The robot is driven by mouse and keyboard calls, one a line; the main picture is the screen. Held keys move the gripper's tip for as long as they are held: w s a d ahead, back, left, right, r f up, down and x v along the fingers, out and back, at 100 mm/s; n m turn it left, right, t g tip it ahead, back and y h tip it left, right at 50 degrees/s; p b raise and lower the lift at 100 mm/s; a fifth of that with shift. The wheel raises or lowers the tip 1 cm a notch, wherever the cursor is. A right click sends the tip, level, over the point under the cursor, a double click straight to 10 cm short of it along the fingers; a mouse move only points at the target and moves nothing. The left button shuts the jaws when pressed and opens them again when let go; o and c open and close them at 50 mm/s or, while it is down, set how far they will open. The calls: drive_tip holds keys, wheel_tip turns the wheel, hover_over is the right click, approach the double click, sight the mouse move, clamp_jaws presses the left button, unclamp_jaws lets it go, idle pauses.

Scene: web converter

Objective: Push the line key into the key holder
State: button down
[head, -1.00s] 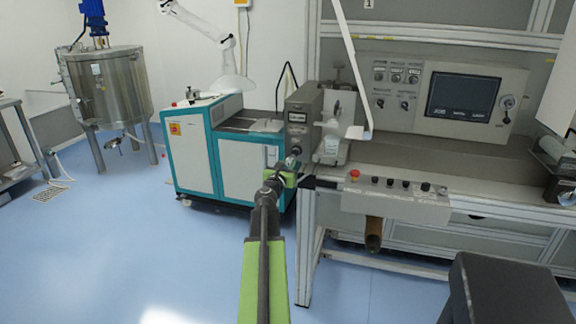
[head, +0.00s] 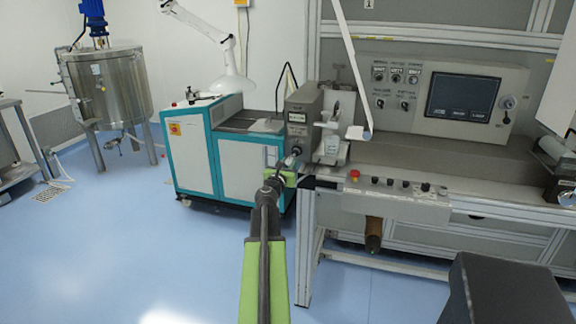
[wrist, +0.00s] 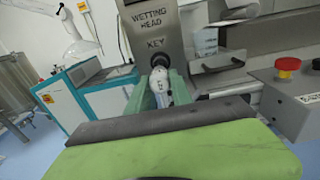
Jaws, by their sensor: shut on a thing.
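The line key (wrist: 162,90) is a pale grey-white piece between the green fingers of my gripper (wrist: 160,86) in the wrist view. My gripper is shut on it, and it also shows small at the end of my arm in the head view (head: 287,168). The key points away from me toward the dark round key holder (wrist: 152,62) on a grey box. The box face (wrist: 150,28) above it reads "WETTING HEAD KEY". The key's far end is at or very close to the holder; I cannot tell how deep it sits.
The grey box (head: 301,108) stands at the left end of a bench machine. A red button (head: 354,174) is on the panel to its right. A teal and white cabinet (head: 240,150) stands to the left. The blue floor (head: 130,240) at left is clear.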

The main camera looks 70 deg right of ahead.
drive_tip(key=shift+d, duration=1.9)
drive_tip(key=c, duration=1.1)
unclamp_jaws()
drive_tip(key=shift+o, duration=0.2)
drive_tip(key=a, duration=1.2)
drive_tip(key=shift+s, duration=0.3)
